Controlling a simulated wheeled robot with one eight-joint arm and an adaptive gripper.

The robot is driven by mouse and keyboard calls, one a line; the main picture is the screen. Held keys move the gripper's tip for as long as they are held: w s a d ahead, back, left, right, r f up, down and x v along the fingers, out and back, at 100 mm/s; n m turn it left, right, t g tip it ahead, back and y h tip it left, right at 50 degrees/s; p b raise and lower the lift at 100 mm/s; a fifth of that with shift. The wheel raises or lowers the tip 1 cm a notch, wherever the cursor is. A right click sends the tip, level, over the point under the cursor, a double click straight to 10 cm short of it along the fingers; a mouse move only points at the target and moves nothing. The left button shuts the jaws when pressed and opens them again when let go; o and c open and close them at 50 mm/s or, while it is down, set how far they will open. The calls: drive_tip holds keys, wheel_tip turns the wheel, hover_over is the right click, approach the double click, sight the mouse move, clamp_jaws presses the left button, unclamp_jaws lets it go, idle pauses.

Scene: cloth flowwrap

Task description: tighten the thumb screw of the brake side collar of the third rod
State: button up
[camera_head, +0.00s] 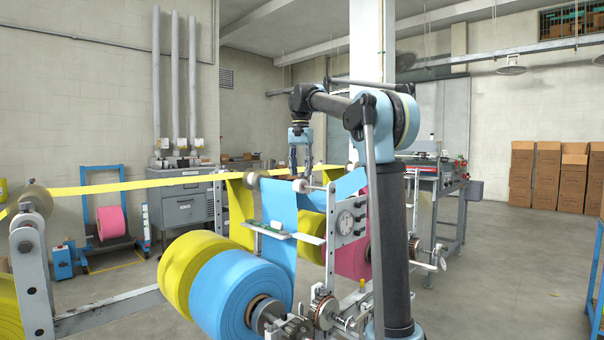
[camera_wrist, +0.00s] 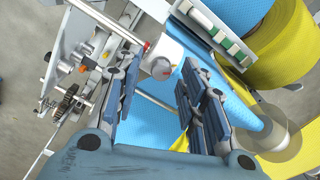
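My gripper (camera_head: 300,172) hangs down over the machine's upper rollers, and its fingers are apart. In the wrist view the open gripper (camera_wrist: 160,85) has padded fingers on both sides of a white round collar (camera_wrist: 164,52). A small reddish-grey knob (camera_wrist: 161,69), which looks like the thumb screw, shows on the collar between the fingertips. I cannot see either finger touching it. In the head view a pale round collar (camera_head: 301,186) shows just below the fingertips, beside the blue web (camera_head: 281,200). I cannot tell which rod is the third, nor how tight the screw is.
A side plate with a dial (camera_head: 346,222) stands right of the web. Large yellow (camera_head: 190,262) and blue (camera_head: 236,292) rolls sit in front. A yellow web (camera_head: 120,187) runs left. In the wrist view, gears (camera_wrist: 70,100) and a side frame lie left, a yellow roll (camera_wrist: 285,45) upper right.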

wheel_tip(320, 180, up, 12)
drive_tip(key=shift+f, duration=0.2)
idle(0.4)
drive_tip(key=shift+w, duration=0.1)
